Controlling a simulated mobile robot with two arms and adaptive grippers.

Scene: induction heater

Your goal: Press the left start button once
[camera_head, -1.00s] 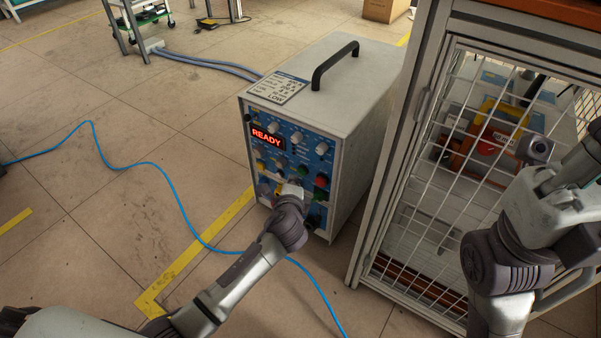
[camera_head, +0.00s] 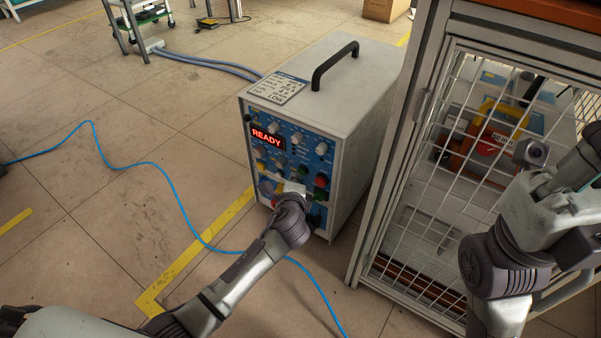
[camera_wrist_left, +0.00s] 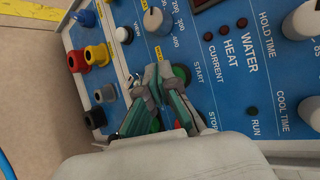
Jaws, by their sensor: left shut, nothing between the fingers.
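The heater unit (camera_head: 360,110) is a grey box with a blue front panel and a lit READY display (camera_head: 266,138). A green start button (camera_head: 303,170) sits low on the panel, left of a red button (camera_head: 321,181). In the left wrist view the green button (camera_wrist_left: 183,73) shows beside the START label, partly hidden behind my fingers. My left gripper (camera_head: 290,187) is shut and empty, in front of the lower panel. In the wrist view its fingertips (camera_wrist_left: 158,70) overlap the green button's edge; I cannot tell whether they touch it.
Red, yellow and black sockets (camera_wrist_left: 97,55) line the panel's lower edge. A wire-mesh cabinet (camera_head: 385,200) stands right of the unit, beside my right arm. A blue cable (camera_head: 180,205) crosses the floor. The floor left of the unit is mostly clear.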

